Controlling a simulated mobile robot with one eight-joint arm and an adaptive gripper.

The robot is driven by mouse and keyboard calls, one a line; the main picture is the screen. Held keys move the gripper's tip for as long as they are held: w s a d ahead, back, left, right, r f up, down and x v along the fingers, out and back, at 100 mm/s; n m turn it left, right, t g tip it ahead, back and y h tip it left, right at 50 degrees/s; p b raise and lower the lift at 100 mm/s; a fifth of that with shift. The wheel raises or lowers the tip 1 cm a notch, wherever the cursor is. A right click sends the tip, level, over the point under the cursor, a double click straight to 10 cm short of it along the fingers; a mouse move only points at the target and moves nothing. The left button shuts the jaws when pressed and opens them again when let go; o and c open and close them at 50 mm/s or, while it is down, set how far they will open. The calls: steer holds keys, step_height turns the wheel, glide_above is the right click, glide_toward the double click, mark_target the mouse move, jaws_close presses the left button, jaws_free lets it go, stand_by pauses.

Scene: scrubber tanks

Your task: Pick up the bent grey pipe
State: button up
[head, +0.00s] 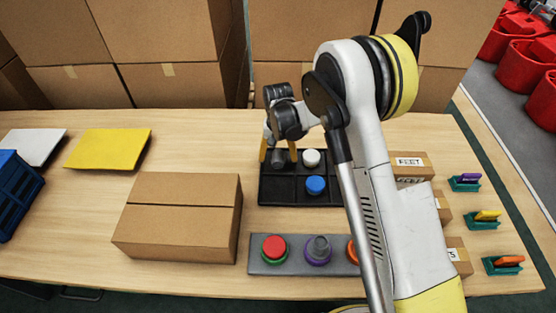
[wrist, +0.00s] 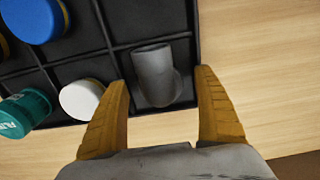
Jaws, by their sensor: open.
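The bent grey pipe (wrist: 154,72) lies in a corner compartment of the black divided tray (wrist: 110,12) in the wrist view. In the head view the pipe (head: 278,159) shows partly, below my wrist, at the far left compartment of the tray (head: 272,190). My gripper (wrist: 161,78) is open, with one yellow finger on each side of the pipe and a gap at both sides. In the head view my gripper (head: 277,153) points down over that compartment. I cannot tell how far the fingertips reach down beside the pipe.
A white cap (wrist: 80,99), teal cap (wrist: 26,112) and blue cap (wrist: 30,18) sit in other compartments. A closed cardboard box (head: 180,220) stands left of the tray. A grey board (head: 262,266) with capped fittings lies in front. My arm hides the tray's right part.

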steer(key=c, duration=1.3)
steer(key=shift+r, duration=0.1)
steer(key=shift+c, duration=0.2)
